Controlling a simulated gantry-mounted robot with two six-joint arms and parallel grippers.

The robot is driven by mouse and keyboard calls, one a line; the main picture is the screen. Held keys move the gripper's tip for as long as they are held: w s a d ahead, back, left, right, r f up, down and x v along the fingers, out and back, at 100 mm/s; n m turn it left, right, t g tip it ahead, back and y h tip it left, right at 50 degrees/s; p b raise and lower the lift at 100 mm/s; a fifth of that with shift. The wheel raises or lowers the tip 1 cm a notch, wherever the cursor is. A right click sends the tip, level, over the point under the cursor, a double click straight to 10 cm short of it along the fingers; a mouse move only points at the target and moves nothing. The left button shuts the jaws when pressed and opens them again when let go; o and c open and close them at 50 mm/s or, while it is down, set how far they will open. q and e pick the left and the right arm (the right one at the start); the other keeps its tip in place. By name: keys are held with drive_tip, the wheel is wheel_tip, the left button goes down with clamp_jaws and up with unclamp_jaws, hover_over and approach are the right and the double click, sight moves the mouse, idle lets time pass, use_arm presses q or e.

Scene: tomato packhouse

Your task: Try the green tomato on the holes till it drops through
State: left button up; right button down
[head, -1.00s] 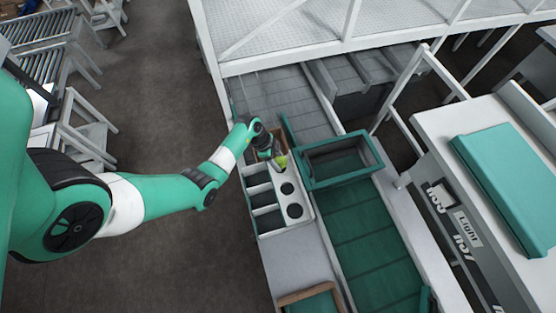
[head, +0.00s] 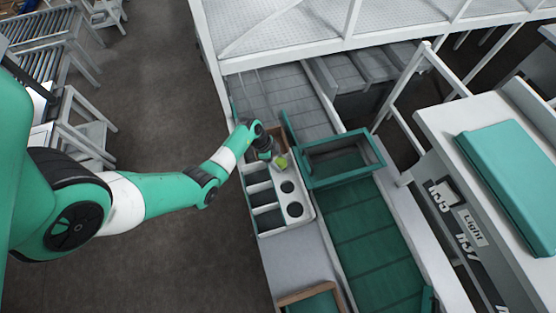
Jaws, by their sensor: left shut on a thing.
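The green tomato (head: 281,162) is at the tip of my left gripper (head: 275,159), which is shut on it. They are at the far end of the white sizing board (head: 303,203). Two dark round holes show nearer on the board, a middle one (head: 287,187) and a near one (head: 294,210). The tomato and gripper cover the board's far end, so any hole there is hidden. I cannot tell whether the tomato touches the board. My right gripper is not in view.
Several dark compartments (head: 265,209) run along the board's left side. A teal crate (head: 345,178) stands close on the right, above a green belt (head: 368,240). A brown-edged box (head: 310,295) lies at the near end. The grey bench (head: 295,260) between is clear.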

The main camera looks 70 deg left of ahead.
sight(278, 160)
use_arm(q)
drive_tip(key=o, duration=1)
idle(1.1)
wheel_tip(278, 160, up, 7)
drive_tip(key=p, duration=0.8)
drive_tip(key=shift+r+p, duration=0.1)
drive_tip(key=shift+p, duration=0.2)
